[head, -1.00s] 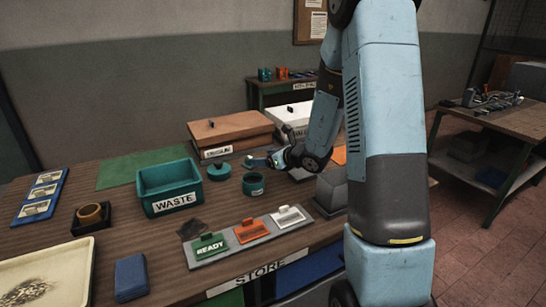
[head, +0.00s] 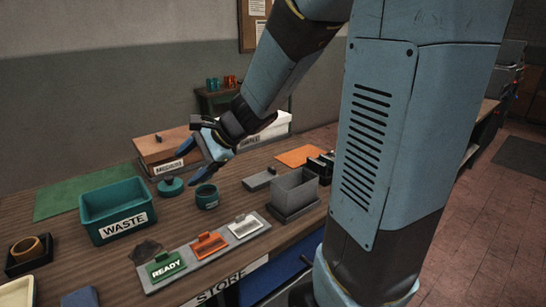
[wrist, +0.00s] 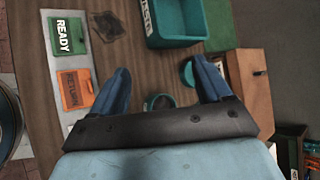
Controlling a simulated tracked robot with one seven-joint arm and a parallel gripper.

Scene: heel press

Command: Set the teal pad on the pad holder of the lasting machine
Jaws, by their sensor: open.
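No thing in view is clearly the teal pad, and I cannot make out a pad holder or lasting machine. Teal things near my gripper are a small round open jar (head: 207,197) and a flat round lid with a knob (head: 171,187), both on the bench. My gripper (head: 208,152) is above and behind them, pointing down, its fingers apart and nothing seen held. Small teal and orange pieces (head: 212,84) stand on the back table, too small to identify.
A teal WASTE bin (head: 100,222) stands left of the lid. Boxes (head: 165,148) stand behind my gripper. A sign rack (head: 205,252) lies in front and a grey open box (head: 295,190) to the right. A green mat (head: 75,198) lies bare at back left.

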